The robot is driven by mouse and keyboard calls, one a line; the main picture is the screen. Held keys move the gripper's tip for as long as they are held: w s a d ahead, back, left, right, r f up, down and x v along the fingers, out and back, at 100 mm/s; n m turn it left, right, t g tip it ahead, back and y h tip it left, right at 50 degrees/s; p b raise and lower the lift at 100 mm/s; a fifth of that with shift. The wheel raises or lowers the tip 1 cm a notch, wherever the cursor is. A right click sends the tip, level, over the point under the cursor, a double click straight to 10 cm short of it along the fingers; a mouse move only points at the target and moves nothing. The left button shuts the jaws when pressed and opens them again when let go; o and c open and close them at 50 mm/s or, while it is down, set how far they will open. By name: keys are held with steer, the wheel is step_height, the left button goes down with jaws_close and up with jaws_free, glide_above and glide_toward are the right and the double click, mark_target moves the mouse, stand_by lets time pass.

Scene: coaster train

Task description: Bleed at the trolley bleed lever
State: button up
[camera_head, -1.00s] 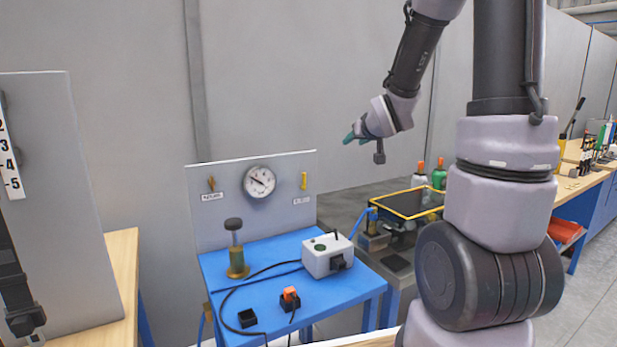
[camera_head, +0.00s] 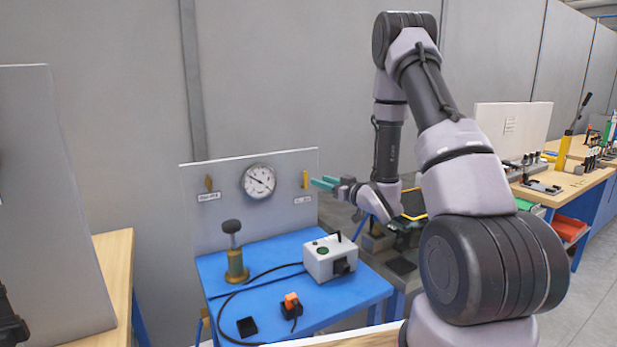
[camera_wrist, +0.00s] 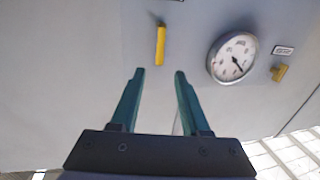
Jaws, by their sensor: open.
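A white upright panel (camera_head: 225,230) stands at the back of a blue trolley (camera_head: 235,305). In the wrist view my gripper (camera_wrist: 159,74) shows both fingers apart, with no contact visible.
A grey box (camera_head: 330,258), a brass post with a dark knob (camera_head: 236,265) and a cable are on the trolley. A wooden bench (camera_head: 115,270) stands left.

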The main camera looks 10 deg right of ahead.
mark_target(304, 179)
steer(key=x, duration=0.7)
steer(key=shift+w, duration=0.3)
steer(key=shift+a, duration=0.15)
jaws_close()
